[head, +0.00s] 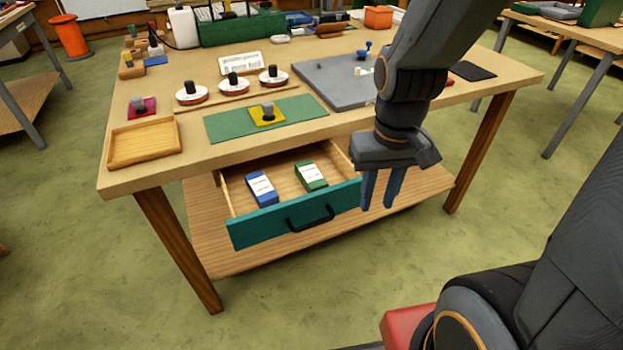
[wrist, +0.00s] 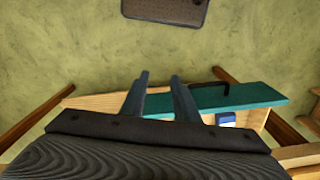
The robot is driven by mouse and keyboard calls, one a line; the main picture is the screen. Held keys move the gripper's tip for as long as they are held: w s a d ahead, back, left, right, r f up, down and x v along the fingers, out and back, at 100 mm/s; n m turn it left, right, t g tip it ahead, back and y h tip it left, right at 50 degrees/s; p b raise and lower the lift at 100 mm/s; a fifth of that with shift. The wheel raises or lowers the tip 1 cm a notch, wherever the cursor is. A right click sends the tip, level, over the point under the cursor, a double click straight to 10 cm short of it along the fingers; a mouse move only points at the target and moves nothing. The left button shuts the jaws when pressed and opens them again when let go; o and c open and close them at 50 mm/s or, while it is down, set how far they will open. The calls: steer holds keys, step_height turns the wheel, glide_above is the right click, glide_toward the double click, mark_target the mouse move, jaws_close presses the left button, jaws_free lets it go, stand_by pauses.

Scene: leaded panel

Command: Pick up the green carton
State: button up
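The green carton (head: 311,176) with a white label lies in the open drawer (head: 291,218), towards its right side. A blue carton (head: 262,188) with a white label lies to its left, apart from it. My gripper (head: 377,204) points down in front of the table, to the right of the drawer. Its two blue-grey fingers are apart with nothing between them. In the wrist view, the fingers (wrist: 159,78) show over the teal drawer front, and the blue carton (wrist: 226,118) is partly seen. The green carton does not show in that view.
The drawer has a teal front with a black handle (head: 310,220). The tabletop above overhangs the drawer's back. On it are a wooden tray (head: 143,145), a green mat (head: 225,125) and a grey board (head: 330,82).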

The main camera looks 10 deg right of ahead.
mark_target(312, 174)
stand_by(0.3)
